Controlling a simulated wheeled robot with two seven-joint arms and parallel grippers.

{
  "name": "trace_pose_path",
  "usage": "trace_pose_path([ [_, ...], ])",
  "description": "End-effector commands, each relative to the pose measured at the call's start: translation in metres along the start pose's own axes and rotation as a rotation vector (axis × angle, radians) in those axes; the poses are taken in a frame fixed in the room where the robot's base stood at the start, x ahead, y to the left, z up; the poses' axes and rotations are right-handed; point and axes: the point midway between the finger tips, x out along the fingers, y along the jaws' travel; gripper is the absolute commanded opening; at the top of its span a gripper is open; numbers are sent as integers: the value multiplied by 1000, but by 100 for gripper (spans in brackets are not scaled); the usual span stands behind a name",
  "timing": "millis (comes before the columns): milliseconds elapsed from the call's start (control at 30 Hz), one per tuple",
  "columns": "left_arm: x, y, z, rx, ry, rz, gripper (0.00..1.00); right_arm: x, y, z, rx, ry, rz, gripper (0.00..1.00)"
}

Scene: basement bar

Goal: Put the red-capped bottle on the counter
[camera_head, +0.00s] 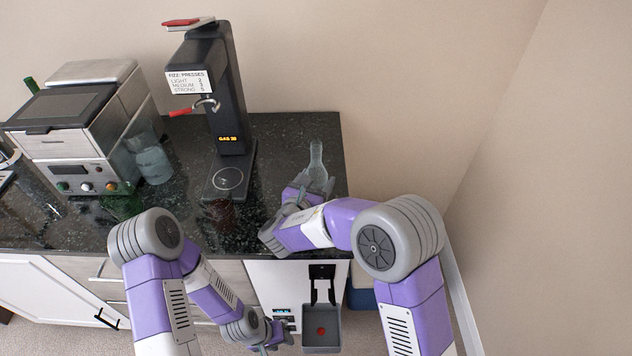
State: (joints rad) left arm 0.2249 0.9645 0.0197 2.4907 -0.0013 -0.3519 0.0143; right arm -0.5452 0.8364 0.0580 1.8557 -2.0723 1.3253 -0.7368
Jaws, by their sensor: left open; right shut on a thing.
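A clear, pale bottle (316,157) stands upright at the right end of the dark counter (290,135). I see no red cap on its neck. My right gripper (314,186) is at the lower part of this bottle and shut on it. The gripper hides the bottle's base, so I cannot tell whether it touches the counter. My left gripper (273,345) is low in front of the cabinets, open and empty, beside a grey tray (307,345). A red round spot (321,331) shows inside the tray.
A black fizz press (222,95) with a red lever stands left of the bottle. A steel appliance (75,120), a clear jug (154,165) and a green bottle (122,203) are further left. The wall (420,90) is close behind; some counter between press and bottle is clear.

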Motion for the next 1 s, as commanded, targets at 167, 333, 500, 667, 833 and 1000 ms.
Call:
trace_pose_path([
  [167, 4, -1, 0, 0, 0, 0, 43, 1, 0, -3, 1, -2, 0, 14],
  [333, 3, -1, 0, 0, 0, 0, 43, 1, 0, -3, 0, 1, 0, 90],
  [500, 3, -1, 0, 0, 0, 0, 43, 1, 0, -3, 0, 1, 0, 93],
  [667, 1, 0, 0, 0, 0, 0, 43, 0, 0, -1, 0, 1, 0, 93],
  [833, -2, 1, 0, 0, 0, 0, 43, -16, 1, 1, -2, 2, 3, 93],
  [1000, -6, 2, 0, 0, 0, 0, 43, -53, 1, 2, -2, -1, 5, 93],
])
